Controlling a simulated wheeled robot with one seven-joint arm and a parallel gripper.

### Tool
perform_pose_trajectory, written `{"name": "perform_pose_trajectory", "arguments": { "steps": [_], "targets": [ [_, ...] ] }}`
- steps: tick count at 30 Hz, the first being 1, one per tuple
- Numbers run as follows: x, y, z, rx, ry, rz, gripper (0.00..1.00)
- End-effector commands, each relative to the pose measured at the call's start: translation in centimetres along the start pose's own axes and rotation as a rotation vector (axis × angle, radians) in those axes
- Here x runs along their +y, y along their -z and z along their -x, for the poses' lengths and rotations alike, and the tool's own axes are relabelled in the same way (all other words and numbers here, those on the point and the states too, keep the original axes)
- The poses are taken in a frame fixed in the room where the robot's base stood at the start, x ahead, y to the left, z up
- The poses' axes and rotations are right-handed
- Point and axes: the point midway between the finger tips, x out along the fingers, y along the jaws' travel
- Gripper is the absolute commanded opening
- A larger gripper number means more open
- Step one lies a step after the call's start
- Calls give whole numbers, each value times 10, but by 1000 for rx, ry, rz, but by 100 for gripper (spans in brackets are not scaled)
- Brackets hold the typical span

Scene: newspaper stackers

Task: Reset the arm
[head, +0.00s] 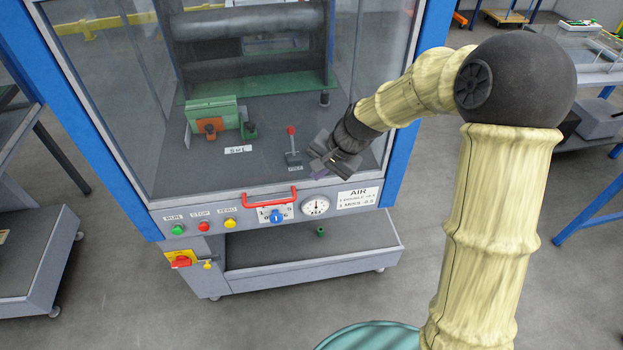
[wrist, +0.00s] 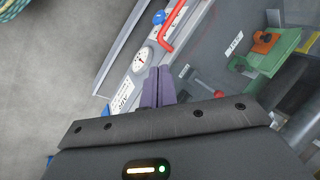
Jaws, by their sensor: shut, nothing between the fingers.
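My arm, in a cream ribbed cover, reaches from the right in the head view. My gripper (head: 318,172) is at the front of the machine (head: 420,100), just above its lower front panel and near the pressure gauge (head: 315,205). In the wrist view the gripper's two purple fingers (wrist: 158,85) are together with nothing between them. The gauge (wrist: 139,61) and the red handle (wrist: 172,28) show beyond the fingertips. Whether the fingers touch the machine is not clear.
A red-knobbed lever (head: 291,145) stands inside the machine, left of my gripper. A green block with an orange knob (head: 211,120) sits further left. Green, red and yellow buttons (head: 203,226) line the front panel.

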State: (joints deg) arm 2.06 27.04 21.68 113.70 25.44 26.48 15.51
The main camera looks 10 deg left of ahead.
Motion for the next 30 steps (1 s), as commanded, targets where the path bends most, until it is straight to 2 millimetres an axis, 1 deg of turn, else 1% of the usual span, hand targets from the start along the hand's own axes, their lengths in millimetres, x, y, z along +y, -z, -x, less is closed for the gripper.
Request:
{"name": "perform_pose_trajectory", "arguments": {
  "steps": [1, 4, 19, 22, 23, 26, 29, 30],
  "targets": [
    [0, 1, 6, 3, 1, -1, 0],
    [0, 1, 13, 1, 0, -1, 0],
    [1, 1, 14, 2, -1, -2, 0],
    [6, -1, 22, 11, -18, 13, 0],
    [10, -2, 28, 18, -29, 23, 0],
    [32, -8, 54, 51, -92, 79, 0],
    [65, -19, 93, 91, -181, 161, 0],
    [80, -26, 110, 105, -220, 196, 0]
  ]
}}
